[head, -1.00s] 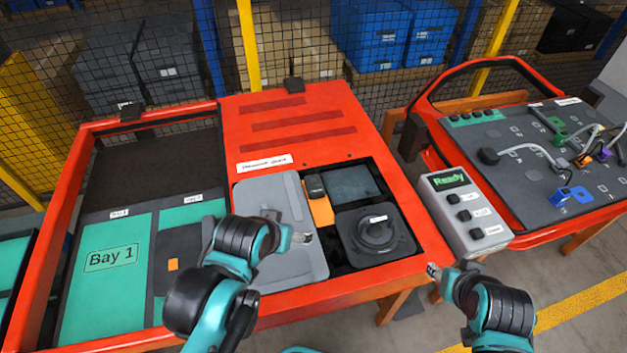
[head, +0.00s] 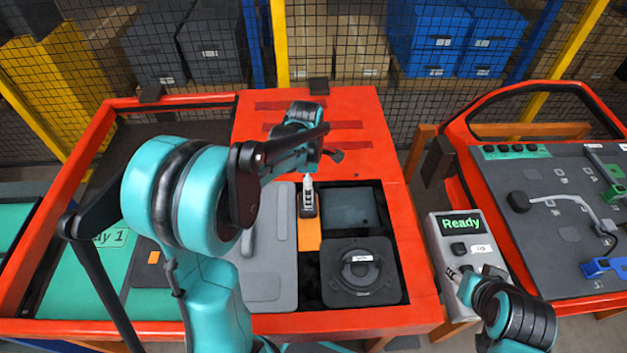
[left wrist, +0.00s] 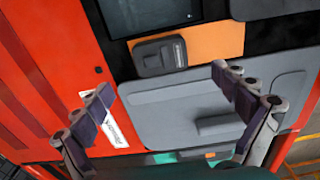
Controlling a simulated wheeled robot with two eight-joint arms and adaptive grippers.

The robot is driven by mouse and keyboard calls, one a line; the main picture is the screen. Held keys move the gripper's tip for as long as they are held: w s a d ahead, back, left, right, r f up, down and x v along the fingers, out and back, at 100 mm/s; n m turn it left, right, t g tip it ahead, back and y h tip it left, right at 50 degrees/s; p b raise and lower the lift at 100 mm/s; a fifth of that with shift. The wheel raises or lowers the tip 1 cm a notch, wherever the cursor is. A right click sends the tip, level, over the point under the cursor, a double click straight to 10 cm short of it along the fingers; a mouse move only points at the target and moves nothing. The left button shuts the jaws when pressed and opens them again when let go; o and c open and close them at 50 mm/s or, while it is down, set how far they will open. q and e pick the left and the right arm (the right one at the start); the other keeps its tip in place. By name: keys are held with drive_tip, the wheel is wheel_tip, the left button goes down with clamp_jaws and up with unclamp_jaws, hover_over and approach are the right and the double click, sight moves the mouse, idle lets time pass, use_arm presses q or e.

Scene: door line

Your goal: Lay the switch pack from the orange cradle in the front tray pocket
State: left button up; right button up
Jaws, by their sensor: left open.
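The switch pack (head: 307,209) is a small black block in the orange cradle (head: 308,236), inside the red door frame's dark recess. In the left wrist view, the pack (left wrist: 160,57) lies whole on the orange cradle (left wrist: 215,43). My left gripper (head: 309,185) is above the pack, partly covering it in the head view. Its fingers (left wrist: 162,82) are wide apart with nothing between them. My right gripper (head: 455,273) is by the control box; its finger opening is too small to judge. The teal tray (head: 60,290) at left is largely hidden by my left arm; I cannot tell which pocket is the front one.
A grey panel (head: 270,265) lies left of the cradle. A black round unit (head: 360,272) and dark screen (head: 347,207) sit to its right. The control box (head: 460,225) reads Ready. A dark board (head: 560,230) with cables stands at right. Mesh fence is behind.

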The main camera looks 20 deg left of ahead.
use_arm(q)
wheel_tip(320, 180, down, 8)
drive_tip(key=b, duration=0.2)
drive_tip(key=shift+r+b, duration=0.25)
drive_tip(key=shift+b, duration=0.15)
drive_tip(key=c, duration=1.8)
drive_tip(key=shift+r+p, duration=0.3)
drive_tip(key=shift+r, duration=0.1)
drive_tip(key=o, duration=1.1)
drive_tip(key=c, duration=1.2)
wheel_tip(320, 180, up, 13)
drive_tip(key=p, duration=0.9)
drive_tip(key=shift+f, duration=0.2)
